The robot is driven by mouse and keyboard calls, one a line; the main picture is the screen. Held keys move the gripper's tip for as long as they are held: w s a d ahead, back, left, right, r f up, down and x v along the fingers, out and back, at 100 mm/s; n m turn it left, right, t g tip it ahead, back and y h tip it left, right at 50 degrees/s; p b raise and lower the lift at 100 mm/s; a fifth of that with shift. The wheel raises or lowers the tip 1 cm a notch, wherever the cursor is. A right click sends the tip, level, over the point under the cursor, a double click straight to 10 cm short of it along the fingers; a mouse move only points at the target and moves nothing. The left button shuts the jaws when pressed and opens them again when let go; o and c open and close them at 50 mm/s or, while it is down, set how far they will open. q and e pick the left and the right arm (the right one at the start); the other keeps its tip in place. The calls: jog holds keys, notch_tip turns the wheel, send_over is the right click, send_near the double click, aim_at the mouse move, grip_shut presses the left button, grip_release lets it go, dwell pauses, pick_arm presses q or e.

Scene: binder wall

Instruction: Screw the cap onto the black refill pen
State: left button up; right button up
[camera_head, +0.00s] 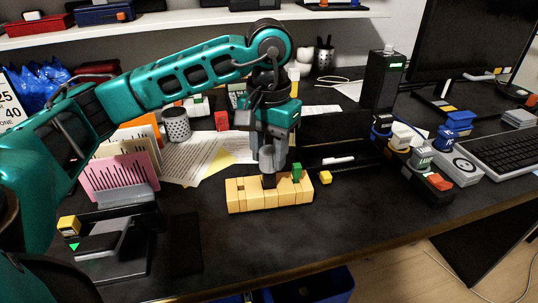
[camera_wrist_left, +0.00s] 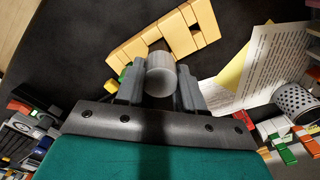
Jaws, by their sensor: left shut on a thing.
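A pale yellow block (camera_head: 243,199) with square holes stands near the front middle of the desk; it also shows in the wrist view (camera_wrist_left: 137,46). My left gripper (camera_head: 268,158) points down over it and is shut on a grey round piece (camera_wrist_left: 161,80), which looks like the cap. A short black piece (camera_head: 269,181), likely the black pen, shows directly below the grey piece at the block. Whether the two touch or are threaded together I cannot tell. My right gripper is not in view.
A green piece (camera_head: 297,171) stands in the block close beside my left gripper. A white pen (camera_head: 338,160) and a small yellow cube (camera_head: 325,177) lie to the right. Papers and a dotted cup (camera_head: 175,124) are behind left. The desk front is mostly clear.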

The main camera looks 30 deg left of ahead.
pick_arm(q)
jog(key=shift+m, duration=0.5)
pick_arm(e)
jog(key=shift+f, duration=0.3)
pick_arm(q)
jog(key=m+b, duration=0.1)
jog(key=m, duration=0.2)
jog(key=shift+f, duration=0.1)
jog(key=shift+m+b, duration=0.35)
jog(key=shift+m, duration=0.25)
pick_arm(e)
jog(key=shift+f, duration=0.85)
pick_arm(q)
jog(key=o, duration=0.9)
